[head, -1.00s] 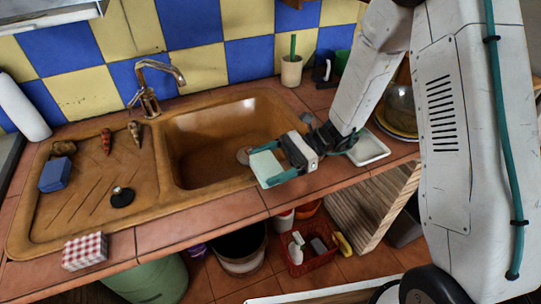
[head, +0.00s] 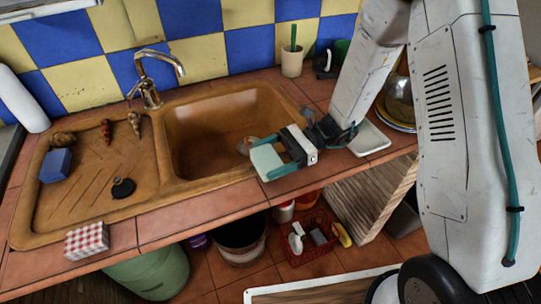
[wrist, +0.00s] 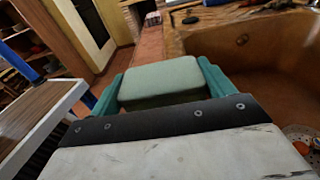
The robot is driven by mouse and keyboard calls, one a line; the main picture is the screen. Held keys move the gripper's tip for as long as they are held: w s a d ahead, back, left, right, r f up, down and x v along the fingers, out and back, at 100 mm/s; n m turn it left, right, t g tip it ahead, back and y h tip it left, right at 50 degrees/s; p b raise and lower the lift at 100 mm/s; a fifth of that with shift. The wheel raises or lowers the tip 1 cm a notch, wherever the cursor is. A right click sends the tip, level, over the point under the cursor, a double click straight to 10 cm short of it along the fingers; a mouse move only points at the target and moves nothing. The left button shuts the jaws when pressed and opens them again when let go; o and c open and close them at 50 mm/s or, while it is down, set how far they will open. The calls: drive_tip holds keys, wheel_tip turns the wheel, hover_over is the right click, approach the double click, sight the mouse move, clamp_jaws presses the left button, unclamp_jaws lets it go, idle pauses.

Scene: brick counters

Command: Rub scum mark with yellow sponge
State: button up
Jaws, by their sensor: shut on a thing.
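My gripper (head: 268,160) is shut on a flat, pale sponge (head: 270,163) that looks more greenish than yellow. It is above the front right corner of the brown sink (head: 180,150). In the wrist view the sponge (wrist: 160,81) sits between the teal fingers of my gripper (wrist: 160,78), with its broad face showing. I cannot make out a clear scum mark. Part of the basin floor is hidden behind the sponge and gripper. A round drain (wrist: 303,137) shows at the lower right of the wrist view.
The tap (head: 150,82) rises behind the sink. A blue block (head: 56,166), shells and a black plug (head: 123,188) lie on the drainboard. A checkered box (head: 87,241) stands at the counter's front edge. A white dish (head: 370,141) is right of the gripper.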

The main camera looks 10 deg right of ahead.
drive_tip(key=shift+f, duration=0.35)
